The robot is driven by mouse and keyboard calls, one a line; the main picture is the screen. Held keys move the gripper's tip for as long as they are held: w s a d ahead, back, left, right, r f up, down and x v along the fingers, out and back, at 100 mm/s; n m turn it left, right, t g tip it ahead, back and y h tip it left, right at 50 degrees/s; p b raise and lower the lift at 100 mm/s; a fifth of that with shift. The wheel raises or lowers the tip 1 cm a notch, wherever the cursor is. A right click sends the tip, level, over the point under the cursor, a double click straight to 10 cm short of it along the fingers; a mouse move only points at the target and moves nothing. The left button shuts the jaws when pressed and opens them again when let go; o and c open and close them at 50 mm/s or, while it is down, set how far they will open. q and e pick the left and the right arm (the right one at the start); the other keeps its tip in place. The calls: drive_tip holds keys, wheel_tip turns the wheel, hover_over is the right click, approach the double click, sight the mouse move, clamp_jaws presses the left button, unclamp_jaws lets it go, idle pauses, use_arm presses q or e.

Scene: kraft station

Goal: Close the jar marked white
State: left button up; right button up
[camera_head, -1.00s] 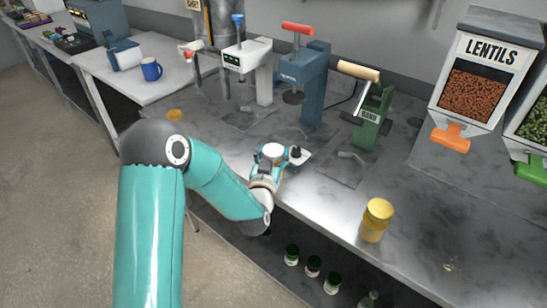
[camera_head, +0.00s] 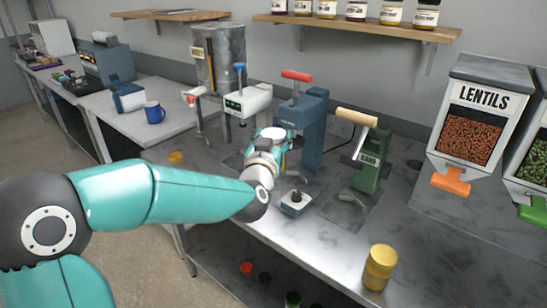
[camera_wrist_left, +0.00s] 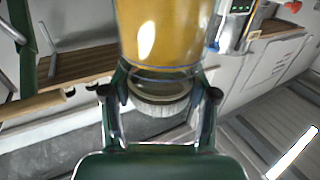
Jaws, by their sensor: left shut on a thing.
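My left gripper (camera_head: 270,138) is raised above the bench, in front of the blue press. It is shut on a jar with a pale, ridged lid, whose white top (camera_head: 273,132) shows between the fingers in the head view. In the left wrist view the jar's amber body (camera_wrist_left: 165,30) fills the top and the lid (camera_wrist_left: 162,105) lies between the fingertips. I cannot read any marking on it, nor tell how tight the lid is. Another jar, yellow with a yellow lid (camera_head: 380,267), stands upright at the bench's front edge. My right gripper is out of view.
The white machine (camera_head: 247,101), blue press (camera_head: 310,125) and green press (camera_head: 371,160) stand behind. A lentils dispenser (camera_head: 475,125) stands at right. The bench (camera_head: 335,235) is clear before the yellow jar.

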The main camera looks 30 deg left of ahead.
use_arm(q)
drive_tip(key=shift+r, duration=0.65)
drive_tip(key=o, duration=0.8)
drive_tip(key=shift+c, duration=0.2)
clamp_jaws()
